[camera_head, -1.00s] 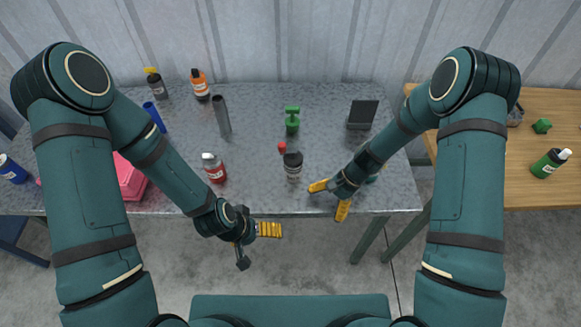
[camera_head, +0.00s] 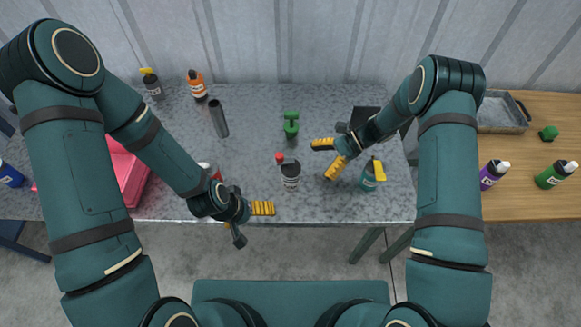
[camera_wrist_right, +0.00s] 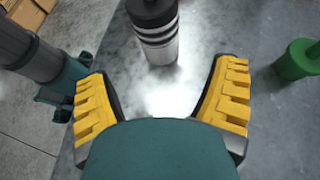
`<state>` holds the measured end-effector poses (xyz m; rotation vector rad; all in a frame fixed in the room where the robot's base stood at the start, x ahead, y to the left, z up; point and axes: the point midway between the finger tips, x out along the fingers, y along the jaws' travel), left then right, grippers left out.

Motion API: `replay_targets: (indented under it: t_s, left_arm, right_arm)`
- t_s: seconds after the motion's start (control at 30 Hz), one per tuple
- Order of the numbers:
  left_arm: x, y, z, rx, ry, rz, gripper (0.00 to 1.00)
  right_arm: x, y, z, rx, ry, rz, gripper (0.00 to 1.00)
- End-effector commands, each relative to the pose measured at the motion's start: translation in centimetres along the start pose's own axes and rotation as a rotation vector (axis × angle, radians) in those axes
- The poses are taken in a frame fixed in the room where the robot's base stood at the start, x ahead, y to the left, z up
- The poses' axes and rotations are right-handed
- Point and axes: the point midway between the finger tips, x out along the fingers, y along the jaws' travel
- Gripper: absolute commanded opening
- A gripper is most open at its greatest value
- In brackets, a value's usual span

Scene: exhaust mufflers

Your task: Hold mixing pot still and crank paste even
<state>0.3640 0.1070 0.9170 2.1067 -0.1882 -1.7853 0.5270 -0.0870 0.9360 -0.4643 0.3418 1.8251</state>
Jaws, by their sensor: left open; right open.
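The mixing pot, as far as I can tell, is a small dark-topped pot with a pale band and a red knob (camera_head: 290,173), upright near the front middle of the grey table. It also shows in the right wrist view (camera_wrist_right: 157,40), beyond the fingers. My right gripper (camera_head: 323,158) is open and empty, to the right of the pot and apart from it. Its yellow fingers spread wide in the right wrist view (camera_wrist_right: 165,85). My left gripper (camera_head: 254,222) is open and empty by the table's front edge, left of and nearer than the pot.
A green tool (camera_head: 291,124) stands behind the pot. A teal spray bottle (camera_head: 371,176) stands close right of my right gripper. A red bottle is partly hidden behind my left arm. A dark tube (camera_head: 219,118), an orange-topped bottle (camera_head: 197,86) and a pink bin (camera_head: 123,170) are further left.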

Motion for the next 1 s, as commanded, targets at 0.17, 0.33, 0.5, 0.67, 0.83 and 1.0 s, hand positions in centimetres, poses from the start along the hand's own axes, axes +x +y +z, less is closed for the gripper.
replay_targets:
  t_s: [0.17,0.33,0.5,0.67,0.83,1.0]
  left_arm:
    - [0.1,0.0,0.0,0.000,0.000,0.000,0.97]
    - [0.2,-0.1,0.0,0.000,0.000,0.000,0.97]
    - [1.0,-0.4,0.2,-0.001,0.000,-0.001,0.97]
    - [1.7,-0.6,0.3,-0.001,0.000,-0.002,0.97]
    - [2.0,-0.7,0.3,-0.001,0.001,-0.003,0.97]
    - [2.0,-0.7,0.3,-0.001,0.001,-0.003,0.97]
  right_arm:
    - [2.3,0.1,-0.1,0.002,0.000,0.004,0.85]
    - [4.6,0.1,-0.1,0.000,0.002,0.004,0.85]
    - [6.8,0.1,-0.2,-0.001,0.000,0.002,0.85]
    - [8.3,0.1,-0.2,-0.001,0.001,0.002,0.85]
    - [9.1,0.1,-0.1,0.000,0.002,0.002,0.85]
    - [9.2,0.1,-0.1,0.000,0.002,0.002,0.85]
